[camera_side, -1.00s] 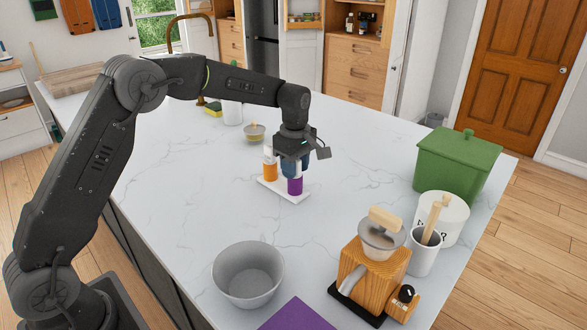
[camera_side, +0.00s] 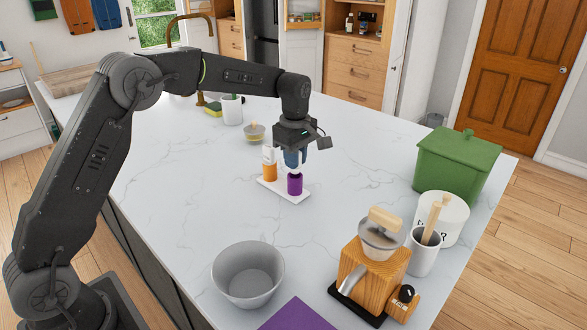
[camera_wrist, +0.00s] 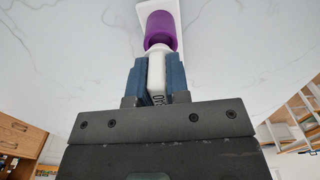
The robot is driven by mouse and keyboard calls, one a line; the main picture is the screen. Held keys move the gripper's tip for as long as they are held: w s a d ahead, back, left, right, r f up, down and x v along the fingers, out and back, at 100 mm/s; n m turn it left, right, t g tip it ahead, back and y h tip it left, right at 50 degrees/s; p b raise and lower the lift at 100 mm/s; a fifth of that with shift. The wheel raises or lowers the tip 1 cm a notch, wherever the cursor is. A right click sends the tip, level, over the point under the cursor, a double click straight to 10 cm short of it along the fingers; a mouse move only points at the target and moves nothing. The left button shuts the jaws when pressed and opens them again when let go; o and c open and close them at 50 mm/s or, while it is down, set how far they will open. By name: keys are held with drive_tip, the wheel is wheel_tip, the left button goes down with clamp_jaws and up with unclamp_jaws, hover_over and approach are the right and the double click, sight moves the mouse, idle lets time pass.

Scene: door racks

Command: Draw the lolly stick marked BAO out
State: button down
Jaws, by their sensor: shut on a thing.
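My gripper (camera_side: 295,160) points down over the counter with its blue fingers shut on a white lolly stick (camera_wrist: 157,70). I cannot tell whether the stick's lower end is still inside the purple holder. Beside it on the left, an orange holder (camera_side: 270,173) has a white stick (camera_side: 268,154) standing in it, its mark too small to read.
A small lidded bowl (camera_side: 254,133) and a white pot (camera_side: 232,110) stand behind. A grey bowl (camera_side: 248,273), a wooden grinder (camera_side: 372,275), a utensil cup (camera_side: 424,252) and a green bin (camera_side: 461,160) stand nearer or right. The counter around the base is clear.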

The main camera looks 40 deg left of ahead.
drive_tip(key=shift+r, duration=1.3)
